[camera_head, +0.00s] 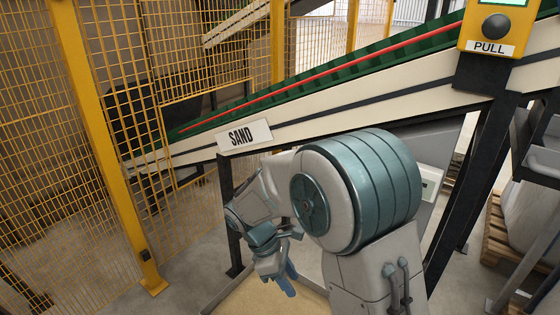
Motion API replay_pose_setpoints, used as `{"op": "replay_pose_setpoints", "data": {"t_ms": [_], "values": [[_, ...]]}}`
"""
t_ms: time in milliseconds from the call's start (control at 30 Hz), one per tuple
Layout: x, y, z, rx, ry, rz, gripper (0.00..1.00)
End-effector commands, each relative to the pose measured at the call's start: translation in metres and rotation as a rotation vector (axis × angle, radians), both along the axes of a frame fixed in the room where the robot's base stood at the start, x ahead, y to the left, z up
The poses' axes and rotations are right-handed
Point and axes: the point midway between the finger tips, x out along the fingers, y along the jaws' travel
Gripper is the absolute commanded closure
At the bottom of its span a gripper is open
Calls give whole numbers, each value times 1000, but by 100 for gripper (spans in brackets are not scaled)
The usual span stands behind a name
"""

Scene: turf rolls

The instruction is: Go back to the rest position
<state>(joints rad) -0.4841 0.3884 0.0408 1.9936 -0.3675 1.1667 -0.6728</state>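My arm rises in the lower middle of the head view, with its large rounded joint in front of the conveyor. My gripper (279,277) hangs at the arm's end, pointing down and a little to the right. It is above or near a shallow tray of sand (262,300) at the bottom. The gripper is small and partly covered by its own wrist, so I cannot tell whether its fingers are apart or hold anything.
A sloping conveyor (330,95) with a "SAND" sign (244,136) crosses behind my arm. A yellow mesh fence (100,150) stands left. A yellow "PULL" box (495,30) is top right. Black supports and a wooden pallet (500,235) stand right. Bare floor shows lower left.

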Motion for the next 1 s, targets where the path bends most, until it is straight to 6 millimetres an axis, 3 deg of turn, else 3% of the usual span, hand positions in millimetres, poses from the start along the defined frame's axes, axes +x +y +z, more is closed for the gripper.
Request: {"op": "replay_pose_setpoints", "data": {"t_ms": [33,100,500,800,1000], "values": [[-4,-11,31,26,-41,-71,64],[-10,-24,56,59,-94,-170,64],[-60,-88,182,242,-386,-750,64],[-104,-119,251,380,-582,-1171,64],[-120,-128,270,438,-652,-1337,64]]}}
